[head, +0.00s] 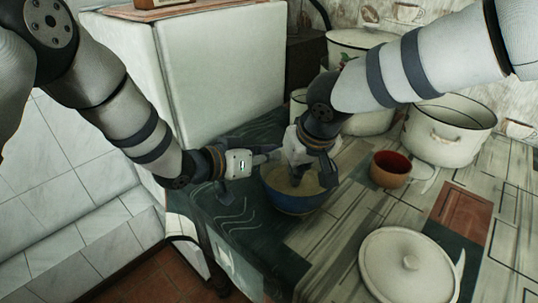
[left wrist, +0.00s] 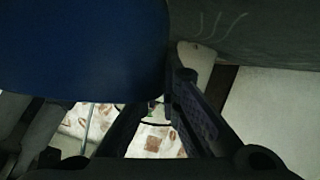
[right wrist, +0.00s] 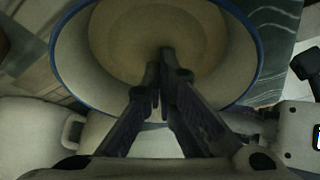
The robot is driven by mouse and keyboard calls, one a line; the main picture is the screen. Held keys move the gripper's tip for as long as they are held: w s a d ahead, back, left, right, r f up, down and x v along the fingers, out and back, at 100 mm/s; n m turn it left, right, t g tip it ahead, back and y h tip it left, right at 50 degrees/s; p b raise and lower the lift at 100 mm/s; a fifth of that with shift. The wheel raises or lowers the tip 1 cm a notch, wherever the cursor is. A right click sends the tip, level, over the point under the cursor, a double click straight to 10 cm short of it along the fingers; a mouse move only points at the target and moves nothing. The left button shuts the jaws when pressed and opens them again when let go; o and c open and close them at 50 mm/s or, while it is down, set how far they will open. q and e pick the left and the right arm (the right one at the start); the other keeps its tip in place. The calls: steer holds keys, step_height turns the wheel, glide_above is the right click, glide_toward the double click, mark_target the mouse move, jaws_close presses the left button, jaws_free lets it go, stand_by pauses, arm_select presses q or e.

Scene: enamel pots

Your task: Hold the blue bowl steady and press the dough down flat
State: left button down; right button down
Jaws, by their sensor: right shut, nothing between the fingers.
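The blue bowl (head: 297,204) stands upright on the counter, its cream inside facing up. The pale dough (right wrist: 135,35) lies as a broad round in its bottom; it is hard to tell from the bowl's cream wall. My right gripper (right wrist: 160,68) is shut and empty, pointing down inside the bowl over the dough; whether its tips touch the dough cannot be told. My left gripper (head: 268,156) is at the bowl's far left side. In the left wrist view the bowl's blue outer wall (left wrist: 80,50) is right against the fingers (left wrist: 168,88) and partly hides them, so their grip is unclear.
A red-brown cup (head: 390,170) stands right of the bowl. A large white pot (head: 450,132) and another white pot (head: 360,42) stand behind. A white lid (head: 408,266) lies at front right. A white cabinet-like block (head: 220,60) rises behind my left arm.

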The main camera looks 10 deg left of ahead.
arm_select(q)
steer(key=c, duration=1.7)
jaws_free()
arm_select(e)
step_height(320, 180, up, 8)
